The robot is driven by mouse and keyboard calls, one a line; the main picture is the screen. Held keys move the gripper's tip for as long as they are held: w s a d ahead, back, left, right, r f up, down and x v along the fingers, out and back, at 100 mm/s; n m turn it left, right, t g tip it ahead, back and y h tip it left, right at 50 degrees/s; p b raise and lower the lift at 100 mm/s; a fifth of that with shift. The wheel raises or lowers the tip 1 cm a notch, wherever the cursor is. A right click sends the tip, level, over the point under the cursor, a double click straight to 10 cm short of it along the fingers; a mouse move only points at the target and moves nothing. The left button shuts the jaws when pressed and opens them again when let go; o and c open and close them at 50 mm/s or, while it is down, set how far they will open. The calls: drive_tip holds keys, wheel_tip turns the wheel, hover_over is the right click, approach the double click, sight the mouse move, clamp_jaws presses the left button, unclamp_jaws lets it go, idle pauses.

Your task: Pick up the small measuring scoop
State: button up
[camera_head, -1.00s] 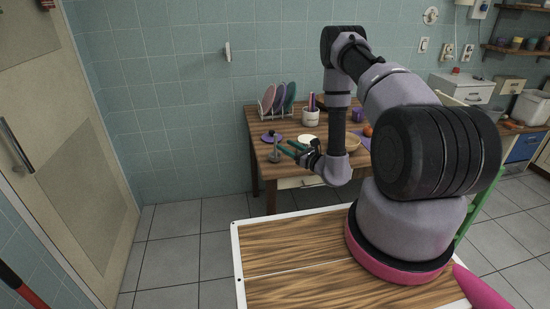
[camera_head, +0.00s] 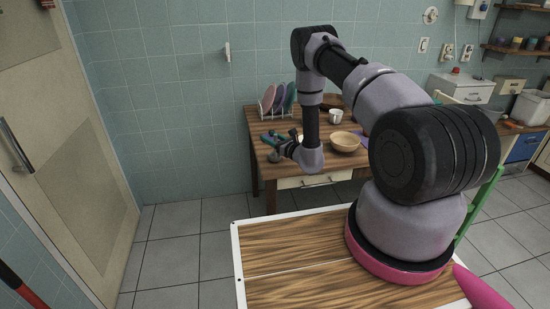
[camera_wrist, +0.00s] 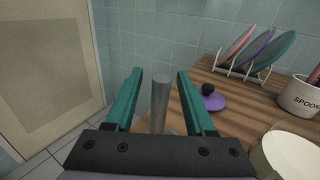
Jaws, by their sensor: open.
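A grey thing with an upright round handle (camera_wrist: 160,97), which looks like the small measuring scoop, stands near the left front edge of the wooden table. Its lower part shows dimly in the head view (camera_head: 273,157); in the wrist view its base is mostly hidden by my gripper. My gripper (camera_wrist: 160,78) is open, with its two teal fingers on either side of the handle and a visible gap to each. In the head view my gripper (camera_head: 270,139) is over the table's left part.
A purple lid with a black knob (camera_wrist: 212,101) lies just right of the fingers. Further right are a cream round thing (camera_wrist: 292,156) and a utensil crock (camera_wrist: 301,97). A plate rack (camera_head: 277,101) stands behind. A bowl (camera_head: 344,141) and a white mug (camera_head: 336,116) stand right of my arm.

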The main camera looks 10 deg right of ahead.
clamp_jaws()
